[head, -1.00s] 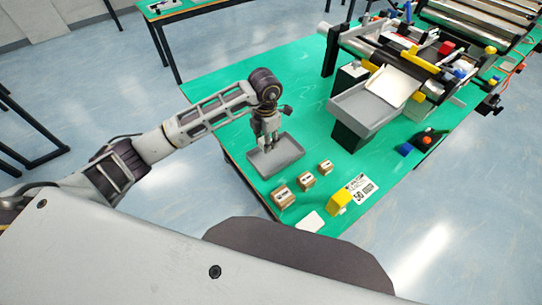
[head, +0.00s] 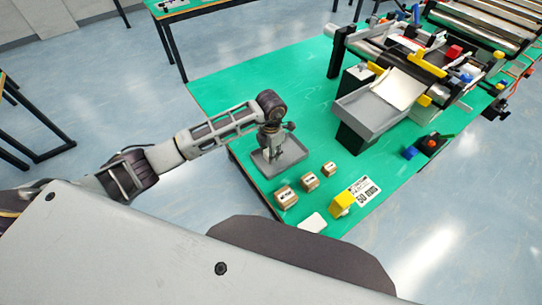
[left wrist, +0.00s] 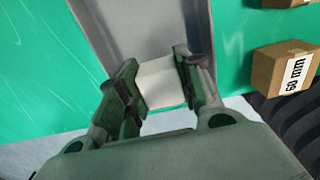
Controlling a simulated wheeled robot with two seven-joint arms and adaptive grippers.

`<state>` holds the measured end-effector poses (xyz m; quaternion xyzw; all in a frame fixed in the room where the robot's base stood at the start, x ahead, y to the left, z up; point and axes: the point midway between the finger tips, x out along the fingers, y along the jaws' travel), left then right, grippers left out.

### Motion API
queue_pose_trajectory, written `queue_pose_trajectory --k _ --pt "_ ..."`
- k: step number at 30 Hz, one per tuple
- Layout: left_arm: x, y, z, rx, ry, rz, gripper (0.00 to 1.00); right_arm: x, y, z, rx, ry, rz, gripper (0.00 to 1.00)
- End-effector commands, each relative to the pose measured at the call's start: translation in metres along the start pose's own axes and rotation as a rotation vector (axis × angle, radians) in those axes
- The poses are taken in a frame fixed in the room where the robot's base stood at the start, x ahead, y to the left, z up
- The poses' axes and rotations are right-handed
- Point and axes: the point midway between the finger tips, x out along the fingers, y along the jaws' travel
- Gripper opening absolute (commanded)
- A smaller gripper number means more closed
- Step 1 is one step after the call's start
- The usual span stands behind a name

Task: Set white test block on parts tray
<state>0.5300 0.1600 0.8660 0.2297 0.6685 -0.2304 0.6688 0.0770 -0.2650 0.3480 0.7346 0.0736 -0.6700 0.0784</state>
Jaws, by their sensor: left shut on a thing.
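The grey parts tray (head: 294,154) lies on the green table near its left corner. My left gripper (head: 271,154) points down over the tray, inside its outline. In the left wrist view the left gripper (left wrist: 157,62) is shut on the white test block (left wrist: 162,84), one finger on each side. The tray (left wrist: 140,25) lies below and beyond the block there. I cannot tell whether the block touches the tray floor. In the head view the block is mostly hidden by the fingers. My right gripper is not in view.
Brown labelled boxes stand near the tray: a large one (head: 286,197), a medium one (head: 309,182) and a small one (head: 328,169). A yellow block (head: 341,203) and a printed card (head: 364,190) lie nearby. A conveyor with a grey chute (head: 372,108) stands at the right.

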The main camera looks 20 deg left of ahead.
Motion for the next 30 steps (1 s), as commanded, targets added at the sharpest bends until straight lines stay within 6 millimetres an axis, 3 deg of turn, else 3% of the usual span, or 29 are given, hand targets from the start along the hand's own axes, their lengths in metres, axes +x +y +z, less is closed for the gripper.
queue_pose_trajectory --k 8,22,23,27,30 --pt "0.025 -0.001 0.0 0.0 0.001 -0.002 0.11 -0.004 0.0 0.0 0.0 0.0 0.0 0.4" --pt "0.03 0.0 0.0 0.0 0.001 0.0 0.11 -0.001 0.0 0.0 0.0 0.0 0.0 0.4" --pt "0.03 0.0 0.0 0.0 0.001 0.0 0.36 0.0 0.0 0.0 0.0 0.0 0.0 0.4" --pt "0.03 0.0 0.0 0.0 0.001 0.0 0.54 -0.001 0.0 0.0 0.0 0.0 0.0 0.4" --pt "0.03 0.0 0.0 0.0 0.001 0.0 0.57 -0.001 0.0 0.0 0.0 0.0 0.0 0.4"
